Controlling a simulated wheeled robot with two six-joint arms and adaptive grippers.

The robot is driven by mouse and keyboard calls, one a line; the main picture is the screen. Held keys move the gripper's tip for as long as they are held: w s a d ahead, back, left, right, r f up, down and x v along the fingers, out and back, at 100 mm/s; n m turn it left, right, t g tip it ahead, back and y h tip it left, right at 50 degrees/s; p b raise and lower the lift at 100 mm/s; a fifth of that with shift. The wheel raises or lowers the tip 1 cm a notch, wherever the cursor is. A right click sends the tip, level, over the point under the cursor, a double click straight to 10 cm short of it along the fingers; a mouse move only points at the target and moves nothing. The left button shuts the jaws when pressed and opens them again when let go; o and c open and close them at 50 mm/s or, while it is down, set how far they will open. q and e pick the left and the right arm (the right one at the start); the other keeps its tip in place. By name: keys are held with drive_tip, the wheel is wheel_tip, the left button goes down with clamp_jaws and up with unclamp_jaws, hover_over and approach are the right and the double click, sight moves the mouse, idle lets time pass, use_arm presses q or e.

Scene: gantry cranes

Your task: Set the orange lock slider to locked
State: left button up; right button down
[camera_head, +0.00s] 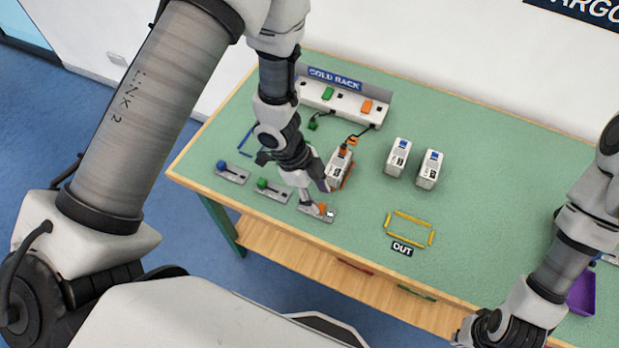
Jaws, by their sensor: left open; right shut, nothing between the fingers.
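The orange lock slider (321,208) is an orange knob on a small grey plate (318,217) near the table's front edge, the rightmost of three such sliders. My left gripper (314,196) is open and reaches down right at the orange slider. Its fingers partly cover the plate, so I cannot tell whether they touch the knob or exactly where the knob sits along its slot. My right gripper (478,334) is shut and empty at the bottom right, in front of the table, away from the sliders.
Blue (221,165) and green (262,184) sliders stand to the left. A white container with orange parts (339,168) stands just behind the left gripper. Two white containers (397,157) (430,169) stand right of it. The cold rack (345,106) is behind. The yellow OUT outline (411,217) is empty.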

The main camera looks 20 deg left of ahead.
use_arm(q)
drive_tip(key=v, duration=0.8)
drive_tip(key=shift+r, duration=0.15)
drive_tip(key=s+f+n+g, duration=0.2)
drive_tip(key=s+f+n, duration=0.9)
drive_tip(key=s+f, duration=0.35)
drive_tip(key=a+f+n+t+y, duration=0.2)
drive_tip(key=a+f+n+y, duration=0.1)
drive_tip(key=a+n, duration=0.4)
drive_tip(key=shift+s+a+n+y, duration=0.4)
drive_tip(key=shift+s+a+y, duration=0.05)
drive_tip(key=shift+y, duration=0.25)
